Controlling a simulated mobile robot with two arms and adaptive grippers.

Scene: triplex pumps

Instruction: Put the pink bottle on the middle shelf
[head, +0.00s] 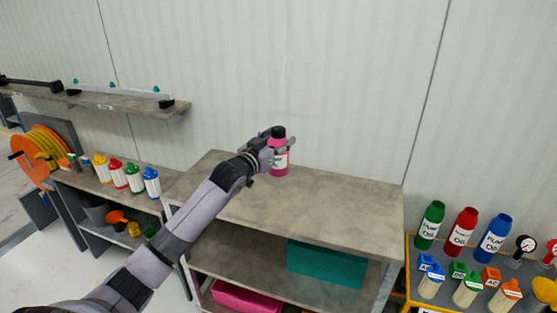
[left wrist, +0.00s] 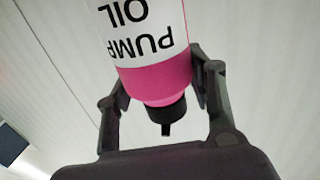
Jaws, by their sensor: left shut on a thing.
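The pink bottle (head: 280,168) has a black cap and a white label, and looks upright in the head view. My left gripper (head: 273,146) is shut on the pink bottle near its cap, over the back of the shelf unit's top board. I cannot tell if its base touches the board. In the left wrist view the pink bottle (left wrist: 155,78) sits between the two fingers of the left gripper (left wrist: 160,88), with "PUMP OIL" upside down. The middle shelf (head: 225,250) lies below the top board and holds a teal box. My right gripper is not in view.
The top board (head: 330,205) is otherwise bare. The teal box (head: 325,264) takes the right part of the middle shelf; its left part looks clear. A pink bin (head: 245,299) is lower down. Bottles stand on the left bench (head: 90,185) and right yellow rack (head: 412,262).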

